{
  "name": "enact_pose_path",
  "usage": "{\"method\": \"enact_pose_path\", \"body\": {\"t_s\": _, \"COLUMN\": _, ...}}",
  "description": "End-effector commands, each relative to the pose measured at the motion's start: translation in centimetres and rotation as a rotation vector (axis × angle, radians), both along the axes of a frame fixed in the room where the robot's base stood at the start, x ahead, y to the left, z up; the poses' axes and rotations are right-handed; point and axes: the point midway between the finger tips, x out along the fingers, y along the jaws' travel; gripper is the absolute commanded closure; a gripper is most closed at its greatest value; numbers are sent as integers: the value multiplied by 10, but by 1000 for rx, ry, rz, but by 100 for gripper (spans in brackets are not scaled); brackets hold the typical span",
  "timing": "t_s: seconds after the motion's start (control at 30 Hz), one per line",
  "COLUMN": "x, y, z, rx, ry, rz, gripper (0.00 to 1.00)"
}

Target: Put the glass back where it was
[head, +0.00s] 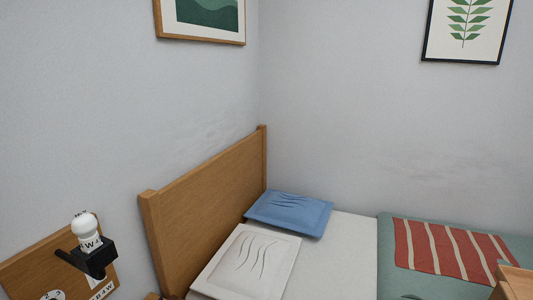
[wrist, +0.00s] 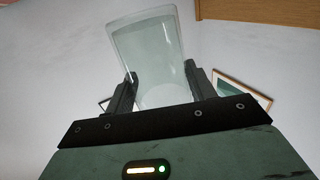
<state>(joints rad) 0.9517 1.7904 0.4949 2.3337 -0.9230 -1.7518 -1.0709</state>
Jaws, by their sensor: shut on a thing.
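A clear, faintly tinted glass (wrist: 150,42) shows in the wrist view, between the two dark fingers of my gripper (wrist: 160,74). My gripper is shut on it, with one finger on each side. The glass's wide end points away from the gripper, and its narrower round end lies nearer the palm. I see nothing inside it. Neither the glass nor my gripper shows in the head view. No open drawer shows in either view.
A bed with a wooden headboard (head: 205,212), a white pillow (head: 250,262) and a blue pillow (head: 289,213) stands in the corner. A wooden piece (head: 515,284) shows at lower right.

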Motion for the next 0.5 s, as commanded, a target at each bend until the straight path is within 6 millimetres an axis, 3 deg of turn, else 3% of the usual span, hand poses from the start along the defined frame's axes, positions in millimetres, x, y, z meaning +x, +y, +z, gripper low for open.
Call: {"method": "enact_pose_path", "body": {"t_s": 0.5, "x": -5, "y": 5, "z": -4, "rx": -3, "ry": -1, "rz": -7, "gripper": 76}}
